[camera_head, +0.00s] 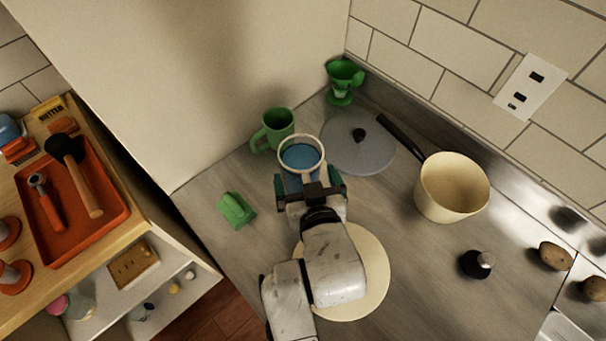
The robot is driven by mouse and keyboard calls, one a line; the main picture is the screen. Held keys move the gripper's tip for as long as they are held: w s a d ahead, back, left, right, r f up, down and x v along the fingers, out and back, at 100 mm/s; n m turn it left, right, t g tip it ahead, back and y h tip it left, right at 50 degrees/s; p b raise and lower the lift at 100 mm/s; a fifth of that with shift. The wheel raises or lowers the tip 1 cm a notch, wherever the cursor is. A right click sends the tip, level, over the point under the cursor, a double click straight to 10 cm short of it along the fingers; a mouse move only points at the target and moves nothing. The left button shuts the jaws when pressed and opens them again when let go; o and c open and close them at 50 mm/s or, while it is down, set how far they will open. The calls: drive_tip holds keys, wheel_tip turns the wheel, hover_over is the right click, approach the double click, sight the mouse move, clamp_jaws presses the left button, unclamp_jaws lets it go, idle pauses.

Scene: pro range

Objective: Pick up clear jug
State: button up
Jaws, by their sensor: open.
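The clear jug (301,154) stands on the grey counter, with a pale rim and a bluish inside seen from above. My gripper (308,183) is at its near side, with one finger to the left and one to the right of the jug's near part. The fingers are apart, so the gripper is open. The gripper and arm hide the jug's lower near part. I cannot tell whether the fingers touch it.
A green mug (276,127) stands close behind left, and a grey lid (358,146) lies close right. A cream pan (452,187), a green dripper (343,82), a green block (236,210) and a cream plate (372,268) are also on the counter (410,265).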

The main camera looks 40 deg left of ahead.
drive_tip(key=shift+w+a+f, duration=0.1)
drive_tip(key=shift+w+a, duration=0.05)
drive_tip(key=shift+c, duration=0.3)
drive_tip(key=c, duration=1.5)
